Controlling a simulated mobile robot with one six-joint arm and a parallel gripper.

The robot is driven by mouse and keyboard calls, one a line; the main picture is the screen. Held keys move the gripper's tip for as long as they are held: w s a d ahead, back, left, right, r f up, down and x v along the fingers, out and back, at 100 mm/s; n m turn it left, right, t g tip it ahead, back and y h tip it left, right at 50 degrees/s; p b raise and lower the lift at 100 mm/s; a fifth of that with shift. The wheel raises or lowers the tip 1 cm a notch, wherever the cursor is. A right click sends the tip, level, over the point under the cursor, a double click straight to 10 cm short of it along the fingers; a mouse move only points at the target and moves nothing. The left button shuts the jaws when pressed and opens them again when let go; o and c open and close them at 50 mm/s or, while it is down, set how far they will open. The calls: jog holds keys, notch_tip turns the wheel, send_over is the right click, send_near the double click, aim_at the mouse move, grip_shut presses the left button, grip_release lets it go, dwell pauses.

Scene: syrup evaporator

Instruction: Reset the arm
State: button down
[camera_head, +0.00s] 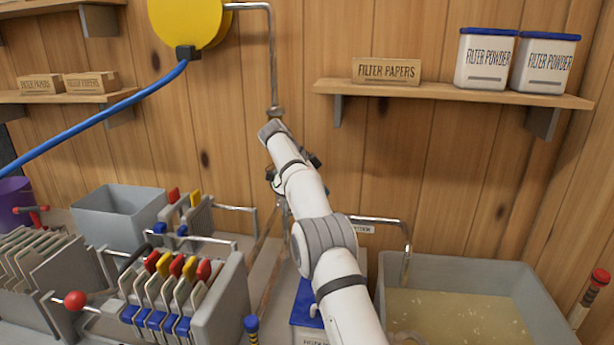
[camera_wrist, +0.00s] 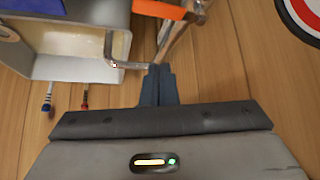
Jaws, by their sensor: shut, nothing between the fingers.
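My arm reaches up from the bottom of the head view toward the wooden wall, in the middle of the picture. Its wrist is just below the end of a hanging metal pipe (camera_head: 272,60); I cannot tell whether they touch. The fingers are mostly hidden behind the wrist in the head view. In the wrist view my gripper (camera_wrist: 157,72) is shut and empty, its dark fingers together. Beyond the fingertips, that view shows a bent metal spout (camera_wrist: 112,50) over a grey basin (camera_wrist: 75,69).
The grey basin of cloudy liquid (camera_head: 455,262) stands at the lower right. A filter press (camera_head: 222,300) with coloured handles and a grey bin (camera_head: 118,215) stand left. A shelf (camera_head: 450,91) holds filter papers (camera_head: 386,70) and filter powder tubs (camera_head: 485,60). A blue hose (camera_head: 95,118) crosses the upper left.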

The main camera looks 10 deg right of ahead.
jog(key=s+d+r+n+y, duration=0.1)
jog(key=s+r+n, duration=0.15)
jog(key=s, duration=0.45)
jog(key=s+d+r+n+t+y, duration=0.1)
jog(key=s+d+r+n+y, duration=0.1)
jog(key=s+n, duration=0.35)
jog(key=s+d+r+n+y, duration=0.1)
jog(key=s+r+n, duration=0.1)
jog(key=s, duration=0.6)
jog(key=s+f+n+y, duration=0.1)
jog(key=s+f+n, duration=0.2)
jog(key=s, duration=1)
jog(key=s+a+f+n+t+y, duration=0.1)
jog(key=s+f, duration=0.6)
jog(key=s, duration=0.7)
jog(key=n+y, duration=0.1)
jog(key=n, duration=0.1)
jog(key=shift+a+f+n+y+p, duration=0.15)
jog(key=shift+f+n+y+p, duration=0.15)
jog(key=shift+f+n+p, duration=0.1)
